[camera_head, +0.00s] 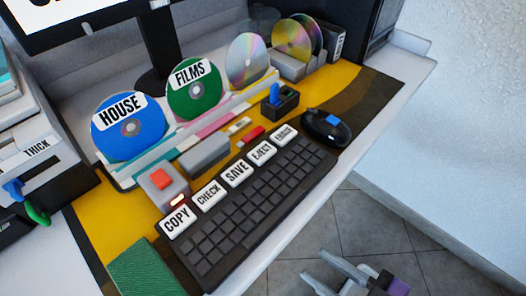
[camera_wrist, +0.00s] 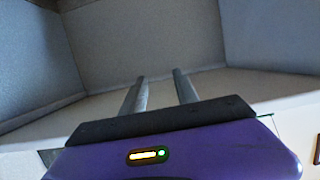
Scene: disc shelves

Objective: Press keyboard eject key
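The black keyboard (camera_head: 258,212) lies along the front of the desk, with a row of large white labelled keys on its far side. The eject key (camera_head: 262,153), marked EJECT, sits between the SAVE key (camera_head: 237,172) and the rightmost key (camera_head: 284,134), whose label is hard to read. My gripper (camera_head: 324,270) is low in front of the desk, right of and below the keyboard, over the tiled floor and apart from the keys. In the wrist view my gripper (camera_wrist: 160,84) shows two parallel fingers with a gap between them, holding nothing. The keyboard is not in the wrist view.
A black mouse (camera_head: 325,128) lies right of the keyboard. Discs labelled HOUSE (camera_head: 127,141) and FILMS (camera_head: 194,97) stand behind. The floor right of the desk is clear.

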